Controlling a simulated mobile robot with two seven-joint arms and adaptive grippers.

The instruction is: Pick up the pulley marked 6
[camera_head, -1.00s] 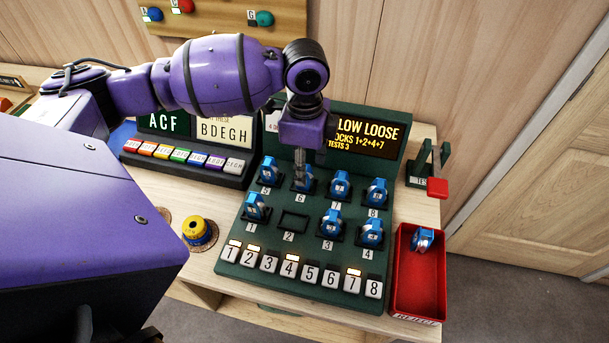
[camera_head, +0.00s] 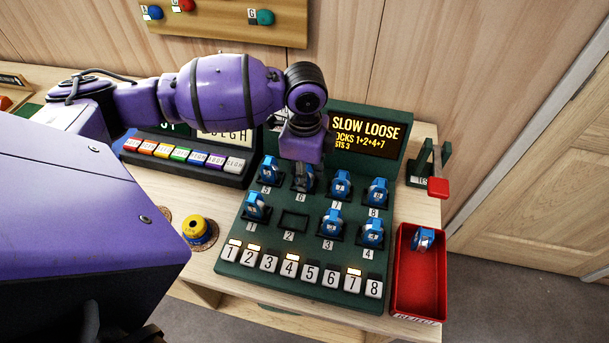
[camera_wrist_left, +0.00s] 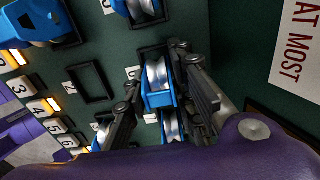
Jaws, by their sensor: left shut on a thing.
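The pulley marked 6 (camera_head: 307,184) is blue with a silver wheel and sits at the socket above label 6 in the back row of the green board (camera_head: 232,268). My left gripper (camera_head: 300,176) points down onto it from above and partly hides it in the head view. In the left wrist view, the fingers of my left gripper (camera_wrist_left: 156,70) are shut on this blue pulley (camera_wrist_left: 157,88), one finger on each side. Whether it is clear of its socket I cannot tell. My right gripper is not in view.
Other blue pulleys (camera_head: 341,186) stand close by in the board; socket 2 (camera_head: 292,222) is empty. Numbered keys (camera_head: 290,265) line the front. A red bin (camera_head: 418,283) with one blue pulley (camera_head: 424,240) is at right. A lettered display stands behind.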

